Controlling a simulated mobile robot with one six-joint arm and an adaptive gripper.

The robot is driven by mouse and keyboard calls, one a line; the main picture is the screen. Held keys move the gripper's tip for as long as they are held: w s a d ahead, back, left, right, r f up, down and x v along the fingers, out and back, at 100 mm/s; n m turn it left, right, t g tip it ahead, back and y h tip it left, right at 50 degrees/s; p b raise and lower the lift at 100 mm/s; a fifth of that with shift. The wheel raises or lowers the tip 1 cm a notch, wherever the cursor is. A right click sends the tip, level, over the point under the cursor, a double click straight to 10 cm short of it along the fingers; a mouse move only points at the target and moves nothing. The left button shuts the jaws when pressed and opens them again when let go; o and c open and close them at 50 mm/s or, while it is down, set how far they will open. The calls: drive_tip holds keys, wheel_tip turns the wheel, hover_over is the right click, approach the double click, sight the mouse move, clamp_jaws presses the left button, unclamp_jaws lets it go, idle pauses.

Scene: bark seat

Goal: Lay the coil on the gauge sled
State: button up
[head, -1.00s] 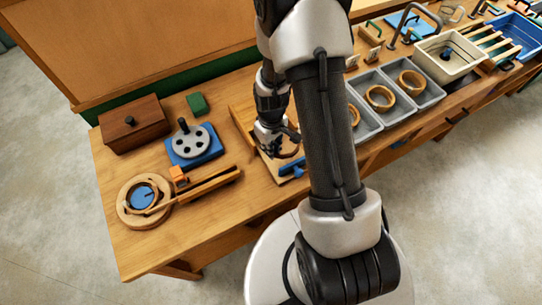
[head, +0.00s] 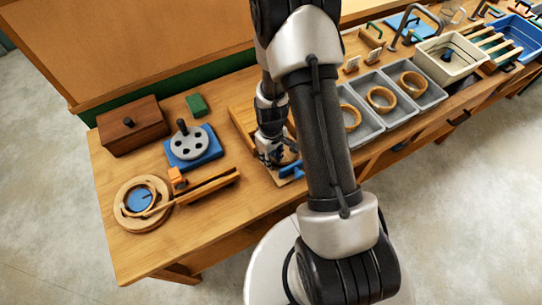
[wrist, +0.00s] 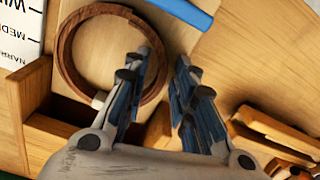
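A dark brown coil (wrist: 67,50) shows as a ring in the wrist view, lying over a pale wooden board with a blue bar (wrist: 182,10) at its far edge. I take this board to be the gauge sled (wrist: 112,50). My gripper (wrist: 163,58) is open, its fingers on either side of the coil's right rim: the left one over the ring's inside, the right one outside. I cannot tell whether they touch it. In the head view my gripper (head: 278,155) is low over the wooden station, beside the blue bar (head: 292,170); the coil cannot be made out there.
A printed size card (wrist: 22,35) lies left of the coil. Grey bins (head: 365,125) with light rings stand to the right. A round wooden fixture (head: 128,215), a blue-based disc (head: 192,146) and a brown box (head: 132,126) stand to the left.

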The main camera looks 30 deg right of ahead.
drive_tip(key=shift+o, duration=0.3)
drive_tip(key=s+a+r+m+t+p, duration=0.1)
drive_tip(key=s+a+r+p, duration=0.1)
drive_tip(key=r, duration=1.4)
drive_tip(key=s+a+r+t+p, duration=0.1)
drive_tip(key=s+a+r+p, duration=0.1)
drive_tip(key=r, duration=1.4)
drive_tip(key=s+a+r+m+t, duration=0.2)
drive_tip(key=s+a+r, duration=0.1)
drive_tip(key=s+r, duration=0.6)
drive_tip(key=s, duration=0.4)
drive_tip(key=shift+a+t, duration=0.3)
drive_tip(key=shift+s, duration=0.1)
